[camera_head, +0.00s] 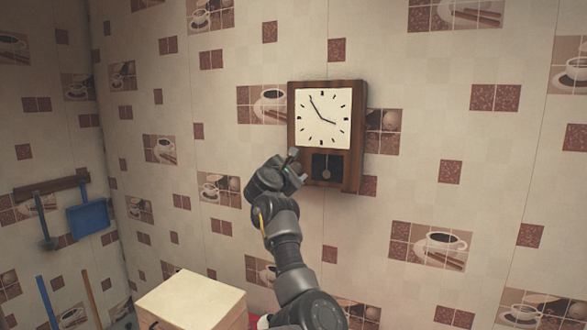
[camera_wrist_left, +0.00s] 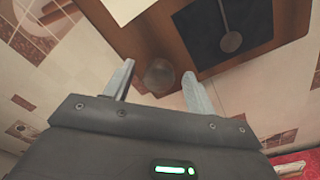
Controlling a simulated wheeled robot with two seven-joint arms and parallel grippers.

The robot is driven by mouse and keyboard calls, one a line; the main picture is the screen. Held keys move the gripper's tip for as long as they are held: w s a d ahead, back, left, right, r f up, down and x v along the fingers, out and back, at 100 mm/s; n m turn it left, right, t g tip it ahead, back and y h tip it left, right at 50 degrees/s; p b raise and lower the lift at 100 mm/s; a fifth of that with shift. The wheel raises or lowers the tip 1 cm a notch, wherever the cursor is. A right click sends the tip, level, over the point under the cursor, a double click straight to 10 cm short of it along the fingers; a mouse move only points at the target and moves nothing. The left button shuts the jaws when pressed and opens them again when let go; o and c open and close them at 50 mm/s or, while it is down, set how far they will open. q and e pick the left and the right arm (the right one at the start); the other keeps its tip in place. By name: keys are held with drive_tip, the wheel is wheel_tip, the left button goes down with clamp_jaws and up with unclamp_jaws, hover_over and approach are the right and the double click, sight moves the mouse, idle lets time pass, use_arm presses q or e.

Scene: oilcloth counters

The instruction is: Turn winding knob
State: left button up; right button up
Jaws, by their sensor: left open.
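A wooden wall clock with a white face (camera_head: 322,117) hangs on the tiled wall. Below its face is a dark window with a pendulum (camera_head: 327,170), which also shows in the left wrist view (camera_wrist_left: 231,40). A round, greyish winding knob (camera_wrist_left: 160,76) sits on the clock's lower wooden part. My left gripper (camera_head: 296,160) is at the clock's lower left in the head view. In the left wrist view its open fingers (camera_wrist_left: 157,88) stand on either side of the knob, with gaps showing. The knob is hidden behind my gripper in the head view. My right gripper is not in view.
A light wooden box (camera_head: 194,300) stands below and left of the clock. A blue dustpan (camera_head: 88,211) and a brush (camera_head: 44,226) hang from a rack on the left wall. The wall right of the clock is clear.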

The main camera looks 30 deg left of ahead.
use_arm(q)
drive_tip(key=c, duration=1)
drive_tip(key=shift+f+m+h+b, duration=0.15)
drive_tip(key=shift+m+b, duration=3)
drive_tip(key=shift+m, duration=1.35)
drive_tip(key=shift+f+m+h+b, duration=0.1)
drive_tip(key=shift+m+h+b, duration=0.05)
drive_tip(key=shift+m+b, duration=3.7)
drive_tip(key=shift+m+p, duration=0.65)
drive_tip(key=shift+m, duration=0.2)
drive_tip(key=o, duration=1)
drive_tip(key=shift+a, duration=0.1)
drive_tip(key=shift+s, duration=0.1)
